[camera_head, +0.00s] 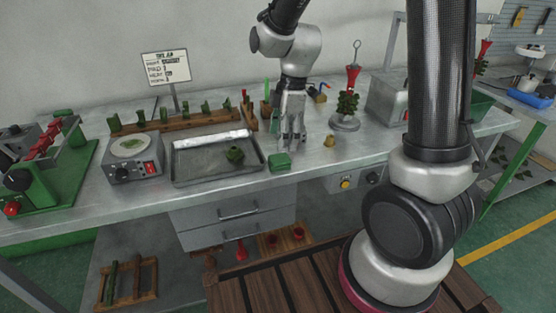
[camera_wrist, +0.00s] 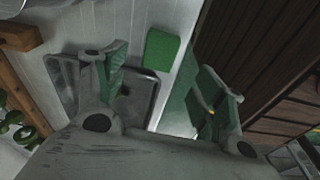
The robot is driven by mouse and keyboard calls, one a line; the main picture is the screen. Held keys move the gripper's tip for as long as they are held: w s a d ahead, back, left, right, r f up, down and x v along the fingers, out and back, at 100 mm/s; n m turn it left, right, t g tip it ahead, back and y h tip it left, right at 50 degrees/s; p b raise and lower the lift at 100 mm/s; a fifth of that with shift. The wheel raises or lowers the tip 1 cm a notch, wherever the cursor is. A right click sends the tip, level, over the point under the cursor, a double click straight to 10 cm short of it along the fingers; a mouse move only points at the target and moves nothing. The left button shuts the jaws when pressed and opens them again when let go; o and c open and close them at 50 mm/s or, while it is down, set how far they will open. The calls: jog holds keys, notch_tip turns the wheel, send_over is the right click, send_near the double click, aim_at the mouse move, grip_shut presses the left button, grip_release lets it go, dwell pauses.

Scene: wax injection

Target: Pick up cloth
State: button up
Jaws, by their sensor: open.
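A small folded green cloth (camera_head: 280,162) lies on the metal workbench (camera_head: 345,155), near its front edge and just right of the metal tray (camera_head: 190,181). In the wrist view the cloth (camera_wrist: 161,49) shows as a flat green square beyond the fingertips, roughly between the two fingers. My gripper (camera_head: 291,143) hangs pointing down over the bench, just behind and right of the cloth. In the wrist view my gripper (camera_wrist: 162,88) is open, its green-padded fingers wide apart with nothing between them. It looks apart from the cloth.
The tray holds a dark green piece (camera_head: 234,154). A small brass-coloured cup (camera_head: 329,141) stands right of the gripper, before a wax tree (camera_head: 348,100) on a round base. A scale (camera_head: 133,168) and a green-based clamp machine (camera_head: 50,170) stand left. The bench front right of the cloth is clear.

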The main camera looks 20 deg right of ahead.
aim_at(279, 158)
jog(key=f, duration=0.5)
jog(key=a+f, duration=0.1)
jog(key=f, duration=0.1)
jog(key=shift+w+f, duration=0.1)
jog(key=shift+f, duration=0.2)
jog(key=shift+c, duration=0.2)
jog(key=c, duration=1)
